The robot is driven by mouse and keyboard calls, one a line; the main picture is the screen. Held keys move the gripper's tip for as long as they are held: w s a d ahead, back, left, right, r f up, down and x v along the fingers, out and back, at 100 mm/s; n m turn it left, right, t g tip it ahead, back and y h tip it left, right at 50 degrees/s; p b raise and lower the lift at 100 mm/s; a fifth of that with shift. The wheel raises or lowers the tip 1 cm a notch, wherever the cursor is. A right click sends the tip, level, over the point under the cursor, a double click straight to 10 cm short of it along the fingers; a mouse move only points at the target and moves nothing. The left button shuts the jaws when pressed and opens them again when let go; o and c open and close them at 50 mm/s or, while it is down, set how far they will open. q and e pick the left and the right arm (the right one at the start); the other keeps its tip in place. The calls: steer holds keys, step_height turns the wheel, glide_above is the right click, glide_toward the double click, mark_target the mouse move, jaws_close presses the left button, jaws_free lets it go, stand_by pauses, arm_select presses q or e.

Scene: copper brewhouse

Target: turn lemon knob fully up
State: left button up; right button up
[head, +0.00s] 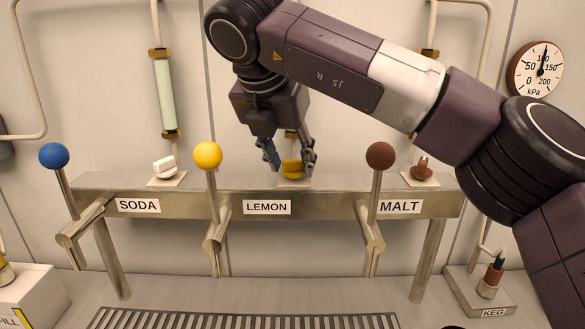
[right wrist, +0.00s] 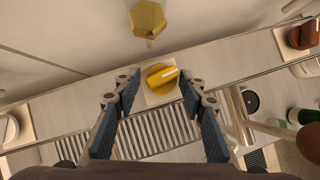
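The lemon knob (head: 292,169) is a yellow rotary knob on a pale square plate on the metal rail, behind the LEMON label (head: 267,207). In the right wrist view the knob (right wrist: 158,78) shows a white pointer mark towards the right of the picture. My right gripper (head: 291,160) reaches down over it. In the right wrist view its fingers (right wrist: 159,83) are open, one on each side of the knob, with a visible gap at the left finger; contact at the right finger is unclear. My left gripper is not in view.
A white soda knob (head: 163,164) and a brown malt knob (head: 422,168) sit on the same rail. Ball-topped tap levers stand in front: blue (head: 54,155), yellow (head: 208,155) and brown (head: 380,155). A slotted drain grate (head: 240,319) lies below. A gauge (head: 536,70) is at upper right.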

mark_target(292, 172)
steer(key=shift+o, duration=0.3)
steer(key=shift+d, duration=0.25)
steer(key=shift+r, duration=0.1)
step_height(292, 172, up, 6)
steer(key=p, duration=0.4)
steer(key=shift+a+p, duration=0.1)
steer(key=shift+p, duration=0.2)
